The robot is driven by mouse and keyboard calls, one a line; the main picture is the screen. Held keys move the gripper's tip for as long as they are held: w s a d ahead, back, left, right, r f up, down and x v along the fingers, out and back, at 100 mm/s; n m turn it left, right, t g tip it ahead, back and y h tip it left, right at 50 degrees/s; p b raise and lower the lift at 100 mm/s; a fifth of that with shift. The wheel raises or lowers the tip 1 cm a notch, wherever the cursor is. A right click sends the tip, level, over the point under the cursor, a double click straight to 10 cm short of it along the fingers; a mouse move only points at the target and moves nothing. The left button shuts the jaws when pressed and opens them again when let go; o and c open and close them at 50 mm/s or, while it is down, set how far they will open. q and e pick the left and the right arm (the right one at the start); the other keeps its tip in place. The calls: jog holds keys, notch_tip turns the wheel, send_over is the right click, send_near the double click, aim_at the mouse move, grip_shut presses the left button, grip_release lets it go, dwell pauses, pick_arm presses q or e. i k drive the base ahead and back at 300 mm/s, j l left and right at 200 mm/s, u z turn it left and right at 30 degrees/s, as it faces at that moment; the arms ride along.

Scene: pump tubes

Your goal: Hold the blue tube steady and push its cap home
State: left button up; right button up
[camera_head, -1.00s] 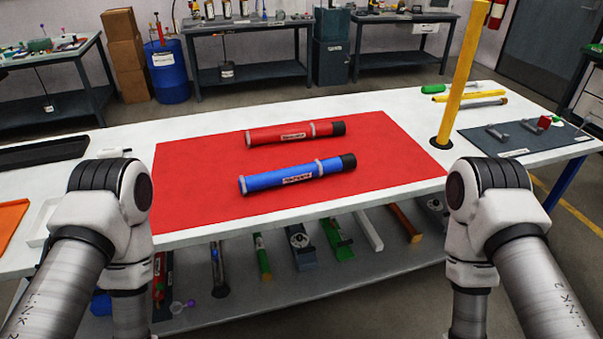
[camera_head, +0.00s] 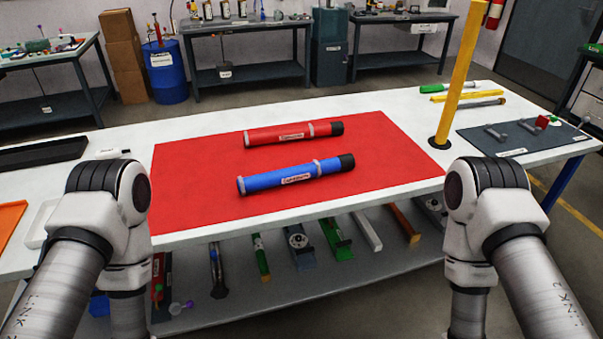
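The blue tube (camera_head: 277,179) lies on its side on the red mat (camera_head: 200,190), nearer the front edge than the red tube. Its black cap (camera_head: 347,161) is at the right end; I cannot tell how far it is seated. A light grey ring sits near the cap and a white label is on the body. My two arms come in at the lower left and lower right, in front of the table. Neither gripper is in view, and no arm touches the tube.
A red tube (camera_head: 280,135) with a black end lies behind the blue one. A yellow post (camera_head: 459,75) stands at the mat's right. A dark tray (camera_head: 40,152) is at the left, and a grey mat with tools (camera_head: 480,145) at the right. A lower shelf holds several parts.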

aim_at(348, 160)
jog(key=i+l+u, duration=0.25)
jog(key=i+l, duration=0.25)
jog(key=i, duration=0.15)
jog(key=i+l+u, duration=0.25)
jog(key=i+l, duration=0.3)
